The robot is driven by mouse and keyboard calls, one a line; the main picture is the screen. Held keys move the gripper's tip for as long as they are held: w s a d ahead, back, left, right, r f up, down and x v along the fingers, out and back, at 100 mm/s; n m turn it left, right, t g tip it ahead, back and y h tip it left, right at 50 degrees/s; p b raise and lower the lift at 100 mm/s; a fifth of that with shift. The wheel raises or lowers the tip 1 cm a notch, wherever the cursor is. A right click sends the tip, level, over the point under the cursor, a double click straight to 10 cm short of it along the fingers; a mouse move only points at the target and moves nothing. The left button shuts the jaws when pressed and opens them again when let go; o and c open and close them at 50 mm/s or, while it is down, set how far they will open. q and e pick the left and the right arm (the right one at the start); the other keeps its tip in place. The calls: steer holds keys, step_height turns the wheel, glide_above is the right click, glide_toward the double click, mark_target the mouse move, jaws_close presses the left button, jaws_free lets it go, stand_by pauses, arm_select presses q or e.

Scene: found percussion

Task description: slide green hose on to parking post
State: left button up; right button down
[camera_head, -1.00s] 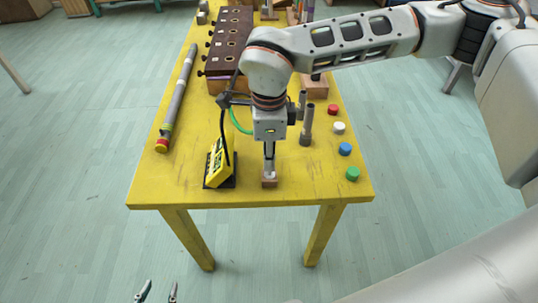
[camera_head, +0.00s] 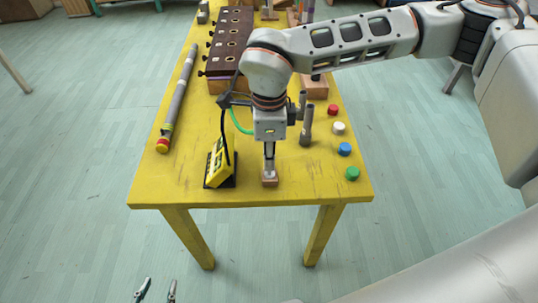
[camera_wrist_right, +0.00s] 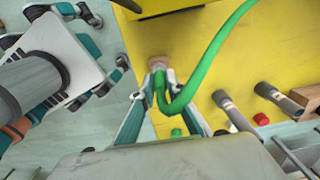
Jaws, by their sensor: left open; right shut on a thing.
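The green hose (camera_wrist_right: 205,68) hangs in a loop in the right wrist view, and one end runs up between the fingers of my right gripper (camera_wrist_right: 160,78). In the head view a short stretch of the hose (camera_head: 238,124) shows left of the right wrist. My right gripper (camera_head: 269,170) points down, shut on the hose end, right over a small wooden block (camera_head: 269,182) near the table's front edge. The block also shows just past the fingertips in the wrist view (camera_wrist_right: 161,61). I cannot make out a post; the fingers hide that spot. My left gripper (camera_head: 157,291) is open and empty, low in front of the table.
A yellow device (camera_head: 218,165) on a black stand is close left of the right gripper. Grey tubes (camera_head: 306,127) stand to the right, beside colored caps (camera_head: 345,149). A long grey tube (camera_head: 180,95) lies along the left edge of the yellow table (camera_head: 190,192). A dark box (camera_head: 230,50) stands behind.

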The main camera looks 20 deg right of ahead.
arm_select(q)
steer(key=shift+w+r, duration=0.15)
steer(key=shift+r, duration=0.2)
steer(key=shift+w+r, duration=0.25)
steer(key=shift+w, duration=0.2)
steer(key=shift+s+f, duration=0.1)
steer(key=shift+s, duration=0.05)
steer(key=shift+s+f, duration=0.3)
steer(key=shift+s, duration=0.15)
steer(key=shift+w+r, duration=0.25)
steer(key=shift+r, duration=0.05)
steer(key=shift+w+r+p, duration=0.35)
steer(key=shift+w+r, duration=0.1)
steer(key=shift+r, duration=0.05)
